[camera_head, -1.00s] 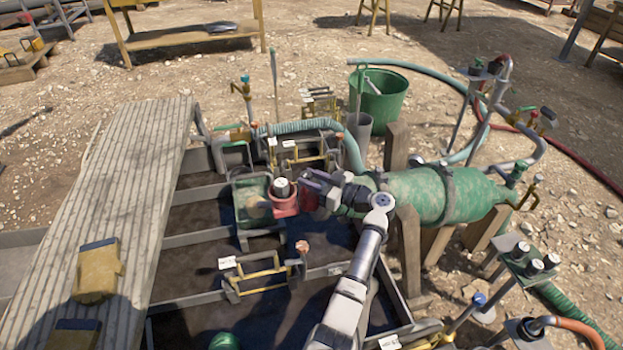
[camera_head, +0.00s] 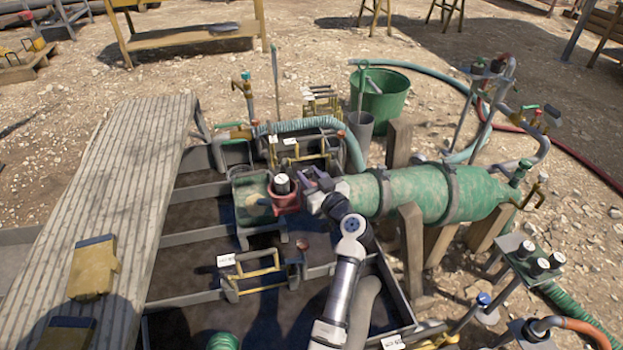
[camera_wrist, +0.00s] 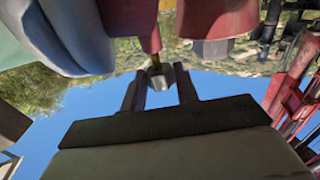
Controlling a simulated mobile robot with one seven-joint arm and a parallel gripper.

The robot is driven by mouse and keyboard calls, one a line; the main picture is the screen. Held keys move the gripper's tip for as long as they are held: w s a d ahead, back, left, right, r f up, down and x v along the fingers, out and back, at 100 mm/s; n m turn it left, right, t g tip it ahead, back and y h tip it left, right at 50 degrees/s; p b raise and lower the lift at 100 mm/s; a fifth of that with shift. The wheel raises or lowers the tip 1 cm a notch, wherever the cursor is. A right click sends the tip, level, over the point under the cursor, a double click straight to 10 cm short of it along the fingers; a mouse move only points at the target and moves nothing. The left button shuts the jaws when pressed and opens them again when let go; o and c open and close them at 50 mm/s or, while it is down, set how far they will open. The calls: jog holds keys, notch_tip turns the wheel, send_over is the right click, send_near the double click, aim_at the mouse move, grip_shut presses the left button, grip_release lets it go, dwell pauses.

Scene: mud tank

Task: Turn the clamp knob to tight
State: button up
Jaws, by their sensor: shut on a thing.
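My gripper (camera_head: 308,181) is at the right side of a red fitting (camera_head: 285,203) with a white-topped cap, over the tank. In the wrist view my gripper (camera_wrist: 160,88) has its two dark fingers on either side of a small grey faceted knob (camera_wrist: 158,79). The knob sits on a short brass stem (camera_wrist: 155,62) that leads to a red body (camera_wrist: 130,18). My gripper is shut on this knob. In the head view the knob is too small and too hidden by my gripper to make out. Its turn position cannot be told.
A green mottled cylinder (camera_head: 395,195) lies on wooden posts right of my gripper. A yellow-handled frame (camera_head: 258,273) stands in front. A plank walkway (camera_head: 130,180) runs along the left. A green bucket (camera_head: 380,95) and hoses stand behind.

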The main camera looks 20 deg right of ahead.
jog(key=h, duration=0.1)
jog(key=m+h, duration=0.1)
jog(key=m+h+p, duration=0.1)
jog(key=shift+a+t+h, duration=0.25)
jog(key=shift+t+h, duration=0.05)
jog(key=shift+h, duration=0.1)
jog(key=shift+m+h, duration=0.6)
jog(key=shift+p, duration=0.35)
jog(key=o, duration=1)
jog(key=shift+c, duration=0.2)
